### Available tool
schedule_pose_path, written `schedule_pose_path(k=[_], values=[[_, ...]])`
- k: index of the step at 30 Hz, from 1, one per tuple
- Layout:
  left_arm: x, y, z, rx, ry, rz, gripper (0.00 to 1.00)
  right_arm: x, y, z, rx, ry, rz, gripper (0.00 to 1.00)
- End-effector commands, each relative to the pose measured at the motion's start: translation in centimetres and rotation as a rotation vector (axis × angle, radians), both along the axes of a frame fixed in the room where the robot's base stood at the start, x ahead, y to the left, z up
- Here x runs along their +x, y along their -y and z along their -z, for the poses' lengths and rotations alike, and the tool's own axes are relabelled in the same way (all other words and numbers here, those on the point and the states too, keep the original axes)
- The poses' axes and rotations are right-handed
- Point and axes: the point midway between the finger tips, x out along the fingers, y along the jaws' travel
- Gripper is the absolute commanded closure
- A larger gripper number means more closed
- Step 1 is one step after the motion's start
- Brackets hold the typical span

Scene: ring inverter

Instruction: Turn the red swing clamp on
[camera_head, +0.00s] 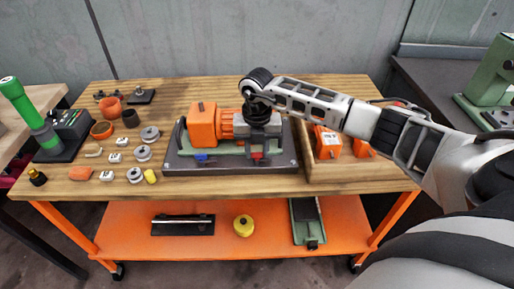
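The red swing clamp (257,156) shows as a small red part at the front right of a dark fixture plate (230,170) on the workbench. A matching blue clamp (203,158) sits to its left. An orange motor-like part (203,125) lies on the fixture behind them. My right gripper (259,143) comes down from above, directly over or at the red clamp. Its fingers are small and partly merge with the fixture, so contact and finger opening cannot be told. My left gripper is not in view.
A wooden tray (349,178) with orange parts stands right of the fixture. Rings and small parts (143,153) lie to its left. A green-and-black device (63,135) stands at the left end. An orange lower shelf (275,218) holds several items. The bench's front strip is clear.

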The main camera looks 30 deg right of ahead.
Motion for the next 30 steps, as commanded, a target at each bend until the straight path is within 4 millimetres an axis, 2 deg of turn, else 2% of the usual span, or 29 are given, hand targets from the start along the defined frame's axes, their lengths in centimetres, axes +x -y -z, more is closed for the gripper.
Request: schedule_pose_path(k=[11, 30], values=[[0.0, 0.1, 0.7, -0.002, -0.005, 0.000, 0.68, 0.1, 0.1, 0.0, -0.002, 0.001, -0.099, 0.92], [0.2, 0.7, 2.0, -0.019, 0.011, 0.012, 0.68, 0.1, 0.1, 0.1, -0.001, 0.002, -0.669, 0.92]])
